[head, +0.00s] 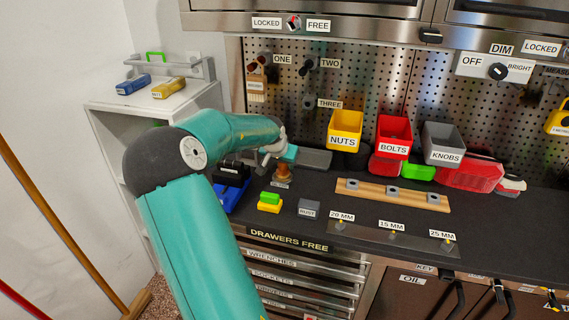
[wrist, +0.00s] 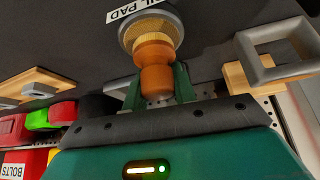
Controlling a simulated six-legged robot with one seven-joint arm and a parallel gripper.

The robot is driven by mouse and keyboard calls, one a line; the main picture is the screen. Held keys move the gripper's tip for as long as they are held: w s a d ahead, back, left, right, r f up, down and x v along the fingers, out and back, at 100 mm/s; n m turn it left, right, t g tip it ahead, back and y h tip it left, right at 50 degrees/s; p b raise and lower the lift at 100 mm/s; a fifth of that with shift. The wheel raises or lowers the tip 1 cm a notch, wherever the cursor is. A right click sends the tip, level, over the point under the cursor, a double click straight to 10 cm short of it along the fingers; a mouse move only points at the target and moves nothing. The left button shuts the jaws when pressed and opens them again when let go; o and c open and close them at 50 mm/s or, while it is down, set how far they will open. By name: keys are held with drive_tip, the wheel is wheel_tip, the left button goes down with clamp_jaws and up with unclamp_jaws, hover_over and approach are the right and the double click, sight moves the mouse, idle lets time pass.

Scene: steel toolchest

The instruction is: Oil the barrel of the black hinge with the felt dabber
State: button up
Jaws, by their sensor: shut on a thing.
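My gripper (head: 286,155) is shut on the felt dabber, which has an orange-brown wooden handle (wrist: 157,55). In the wrist view the green fingers (wrist: 158,88) stand either side of the handle's end. The dabber's pale yellow head (wrist: 143,27) is at a round grey dish (wrist: 176,20) with a label partly reading "IL PAD"; I cannot tell whether it presses on the pad. In the head view the dabber (head: 282,171) stands upright below my gripper. A black object (head: 233,168) sits on a blue base, partly behind my arm; I cannot tell whether it is the hinge.
Small green and yellow blocks (head: 269,203) and a grey block (head: 308,209) lie in front. A wooden strip with grey pieces (head: 392,194) lies right. Yellow, red and grey bins (head: 393,137) hang behind. The dark worktop between has some free room.

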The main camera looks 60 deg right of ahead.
drive_tip(key=shift+r, duration=3.5)
